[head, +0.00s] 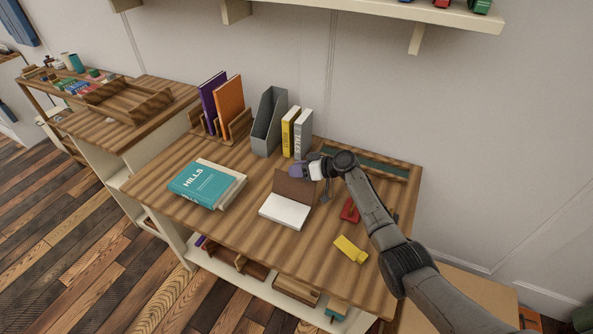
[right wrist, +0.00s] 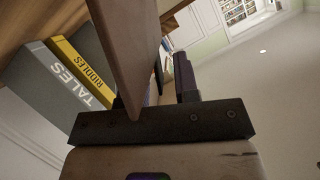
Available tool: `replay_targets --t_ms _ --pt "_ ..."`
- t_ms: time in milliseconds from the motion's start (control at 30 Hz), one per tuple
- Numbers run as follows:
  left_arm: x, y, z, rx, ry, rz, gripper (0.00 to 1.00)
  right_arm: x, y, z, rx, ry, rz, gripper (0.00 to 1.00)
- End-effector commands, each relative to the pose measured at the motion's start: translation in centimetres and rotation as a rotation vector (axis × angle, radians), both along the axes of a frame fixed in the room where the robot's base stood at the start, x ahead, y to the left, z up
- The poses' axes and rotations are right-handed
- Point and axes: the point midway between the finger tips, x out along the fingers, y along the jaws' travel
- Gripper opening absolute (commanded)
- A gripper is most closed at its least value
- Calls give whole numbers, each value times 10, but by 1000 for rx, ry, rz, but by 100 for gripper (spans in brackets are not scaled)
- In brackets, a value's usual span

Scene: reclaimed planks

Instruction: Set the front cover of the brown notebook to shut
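The brown notebook (head: 285,211) lies on the plank table with white pages showing. Its brown front cover (head: 295,187) stands raised at the pages' back edge. My right gripper (head: 297,171) is at the cover's top edge. In the right wrist view the cover (right wrist: 130,45) comes down between the two fingers of the gripper (right wrist: 152,88). A gap shows between the cover and the right-hand finger, so the gripper looks open. The other finger is mostly hidden behind the cover. My left gripper is not in view.
A teal book (head: 203,184) lies on another book at the left. A grey file holder (head: 269,122), a yellow book (head: 289,132) and a grey book (head: 303,134) stand behind. A red object (head: 350,210) and a yellow object (head: 350,249) lie right of the notebook.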

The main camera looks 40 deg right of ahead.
Motion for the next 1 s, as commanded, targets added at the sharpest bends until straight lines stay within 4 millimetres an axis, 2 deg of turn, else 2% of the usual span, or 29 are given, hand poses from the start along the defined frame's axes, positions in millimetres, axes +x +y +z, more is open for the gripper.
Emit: replay_targets --t_ms 367,667,1000 --pt "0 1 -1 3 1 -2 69 3 2 -1 -1 -1 0 29" --pt "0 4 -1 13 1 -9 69 3 2 -1 -1 -1 0 1" --pt "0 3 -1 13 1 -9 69 2 2 -1 -1 -1 0 0"
